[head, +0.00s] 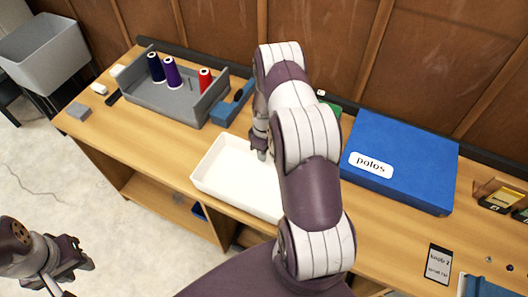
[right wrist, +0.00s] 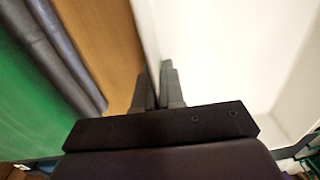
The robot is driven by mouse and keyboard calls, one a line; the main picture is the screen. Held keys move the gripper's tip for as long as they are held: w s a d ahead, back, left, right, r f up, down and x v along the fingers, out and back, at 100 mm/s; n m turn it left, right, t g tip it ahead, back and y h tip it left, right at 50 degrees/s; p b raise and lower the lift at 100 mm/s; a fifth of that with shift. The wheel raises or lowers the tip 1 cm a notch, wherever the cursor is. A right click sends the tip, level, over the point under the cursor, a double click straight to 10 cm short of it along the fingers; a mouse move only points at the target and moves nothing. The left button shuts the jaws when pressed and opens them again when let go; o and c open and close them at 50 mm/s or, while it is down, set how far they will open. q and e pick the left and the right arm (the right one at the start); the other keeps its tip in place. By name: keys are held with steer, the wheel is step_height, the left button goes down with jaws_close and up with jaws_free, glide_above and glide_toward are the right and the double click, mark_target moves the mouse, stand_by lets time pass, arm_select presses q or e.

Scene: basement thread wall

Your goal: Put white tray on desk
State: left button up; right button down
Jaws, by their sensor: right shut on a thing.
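The white tray (head: 222,178) is at the front edge of the desk (head: 150,125), upright and partly hidden behind my right arm. I cannot tell whether its underside touches the desk top. My right gripper (head: 262,153) is shut on the tray's far wall. In the right wrist view the fingers (right wrist: 158,90) pinch that wall, with the tray's white inside (right wrist: 215,55) to the right. My left gripper (head: 75,268) is at the lower left, away from the desk, and seems empty. Its finger gap is unclear.
A grey bin (head: 180,98) with thread spools (head: 171,73) stands at the back left. A blue holder (head: 233,103) is behind the tray. A blue "polos" box (head: 400,155) stands right of my arm. A "knob 2" card (head: 438,262) lies further right.

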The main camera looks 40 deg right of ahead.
steer(key=shift+f, duration=0.8)
steer(key=c, duration=1.2)
jaws_free()
steer(key=shift+c, duration=0.2)
steer(key=shift+r, duration=0.25)
step_height(320, 180, up, 15)
steer(key=a+b, duration=0.2)
steer(key=a, duration=0.1)
steer(key=s+a+r+m+t, duration=0.1)
steer(key=s+a+r+m, duration=0.1)
steer(key=s+a+r, duration=0.2)
steer(key=s+a+r+m, duration=0.3)
steer(key=s+a+r, duration=0.2)
steer(key=s+a, duration=0.4)
steer(key=shift+s+a+t+h, duration=0.2)
steer(key=shift+a+t+h, duration=0.2)
steer(key=shift+a, duration=0.55)
